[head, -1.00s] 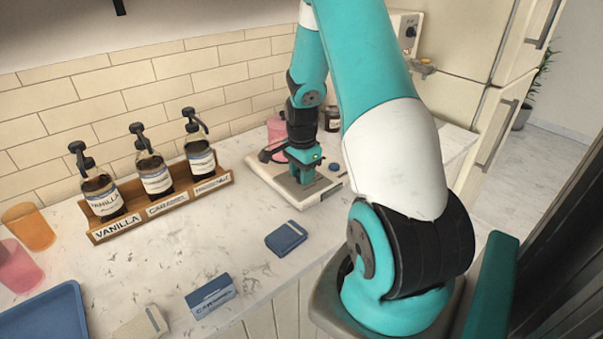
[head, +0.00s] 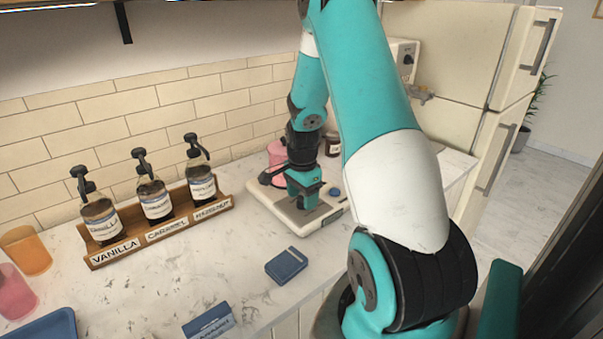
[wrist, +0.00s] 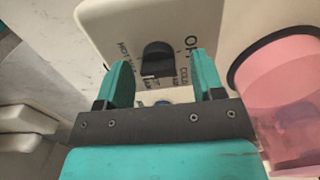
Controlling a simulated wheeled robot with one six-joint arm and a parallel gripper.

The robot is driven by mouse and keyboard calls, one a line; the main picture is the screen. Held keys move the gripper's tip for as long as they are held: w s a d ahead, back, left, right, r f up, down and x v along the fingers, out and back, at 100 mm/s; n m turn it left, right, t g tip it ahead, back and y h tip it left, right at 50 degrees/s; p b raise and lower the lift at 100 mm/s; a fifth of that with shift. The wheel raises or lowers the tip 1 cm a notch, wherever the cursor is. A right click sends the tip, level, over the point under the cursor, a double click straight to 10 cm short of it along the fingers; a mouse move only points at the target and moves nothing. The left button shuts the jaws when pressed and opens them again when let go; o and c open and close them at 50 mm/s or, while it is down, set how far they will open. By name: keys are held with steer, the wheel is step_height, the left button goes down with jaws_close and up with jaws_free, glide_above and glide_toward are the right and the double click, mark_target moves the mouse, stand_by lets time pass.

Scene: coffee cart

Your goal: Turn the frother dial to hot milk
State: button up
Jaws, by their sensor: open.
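The frother (head: 328,219) is a cream, flat-bodied machine on the counter in the head view, with a blue button (head: 335,192) on it. In the wrist view its black dial (wrist: 158,58) stands on a cream panel (wrist: 105,22). Printed labels surround the dial. "HOT" begins the label at its left, "OFF" is at upper right and "COLD" at right; others are partly hidden. My gripper (wrist: 163,80) is open, with one teal finger on each side of the dial and a visible gap to it. I cannot tell which label the dial points to.
A pink translucent container (wrist: 285,100) stands close to the right of my gripper in the wrist view. A rack (head: 160,236) of syrup bottles stands left of the frother. A dark blue box (head: 286,264) lies in front on the counter.

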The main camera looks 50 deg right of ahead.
mark_target(302, 198)
step_height(302, 198, up, 17)
steer(key=b, duration=0.1)
steer(key=shift+f+b, duration=0.2)
steer(key=shift+b, duration=0.15)
steer(key=shift+a, duration=0.1)
steer(key=s+a+r+n+t+y, duration=0.1)
steer(key=a+r+n+y, duration=0.15)
steer(key=a+n, duration=1.5)
steer(key=s+a+n+y, duration=0.1)
steer(key=s+a+n, duration=0.4)
steer(key=a, duration=0.5)
steer(key=s+a+n+g, duration=0.1)
steer(key=s+a+n, duration=0.4)
steer(key=s+a, duration=0.4)
steer(key=shift+s+a+r+y, duration=0.15)
steer(key=shift+s+a+y, duration=0.15)
steer(key=shift+a, duration=0.7)
steer(key=shift+w+d, duration=0.1)
